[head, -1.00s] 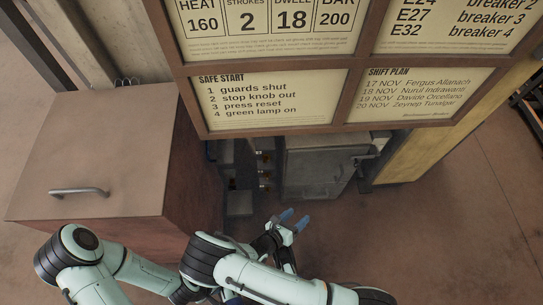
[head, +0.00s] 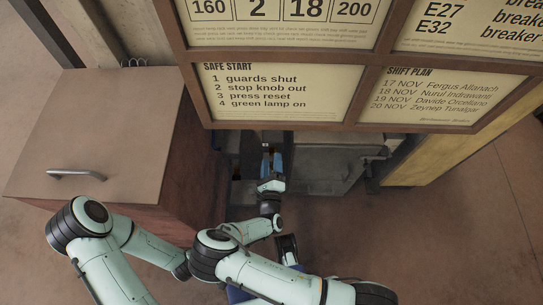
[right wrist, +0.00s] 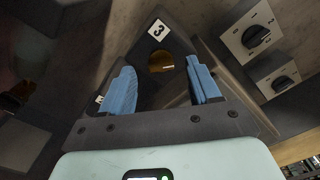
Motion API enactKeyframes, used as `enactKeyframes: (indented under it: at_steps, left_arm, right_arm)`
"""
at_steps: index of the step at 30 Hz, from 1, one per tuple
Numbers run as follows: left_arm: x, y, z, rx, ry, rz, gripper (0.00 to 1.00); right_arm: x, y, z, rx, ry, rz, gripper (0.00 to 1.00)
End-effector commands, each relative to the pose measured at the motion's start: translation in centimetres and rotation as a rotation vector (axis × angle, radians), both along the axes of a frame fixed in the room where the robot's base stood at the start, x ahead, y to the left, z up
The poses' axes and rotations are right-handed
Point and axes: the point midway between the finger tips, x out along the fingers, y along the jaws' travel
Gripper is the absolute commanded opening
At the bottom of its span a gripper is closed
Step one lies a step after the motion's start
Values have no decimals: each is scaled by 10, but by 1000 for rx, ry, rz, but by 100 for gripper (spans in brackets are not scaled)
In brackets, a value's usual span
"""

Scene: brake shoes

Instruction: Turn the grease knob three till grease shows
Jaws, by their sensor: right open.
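My right gripper (head: 271,152) reaches in below the notice board, in the dim space between the cabinet and the grey box. In the right wrist view my right gripper (right wrist: 161,88) is open with blue fingers. A small tag reading 3 (right wrist: 158,29) sits on a dark plate beyond the fingers. Just below the tag an amber round part (right wrist: 160,61) shows between the fingers; I cannot tell whether it is the knob or a grease window. No grease can be made out.
Two pale plates with black rotary knobs (right wrist: 256,37) (right wrist: 285,83) are on the right in the wrist view. In the head view, a brown cabinet (head: 95,125) stands left, a grey box (head: 325,165) right, and the notice board (head: 285,125) overhangs. Open floor (head: 450,235) lies right.

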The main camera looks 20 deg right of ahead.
Motion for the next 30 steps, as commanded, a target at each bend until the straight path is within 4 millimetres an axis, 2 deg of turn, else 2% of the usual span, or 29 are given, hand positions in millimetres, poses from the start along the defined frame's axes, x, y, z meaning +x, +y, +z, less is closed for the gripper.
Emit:
enactKeyframes:
  at_steps: [3,6,17,22,23,30]
  left_arm:
    - [5,2,-5,7,-13,6,43]
    - [8,4,-7,10,-22,9,43]
    - [10,5,-7,12,-26,11,43]
    - [10,4,-7,12,-26,11,43]
    - [10,4,-7,12,-27,10,43]
    - [7,3,-5,10,-20,8,43]
  right_arm:
    - [16,-5,-1,2,-1,-2,62]
    - [24,-7,-1,3,-2,-2,62]
    - [29,-9,0,1,0,-1,62]
    - [29,-9,0,1,0,-1,10]
    - [29,-9,0,1,0,-1,6]
    - [29,-9,1,13,-5,-2,6]
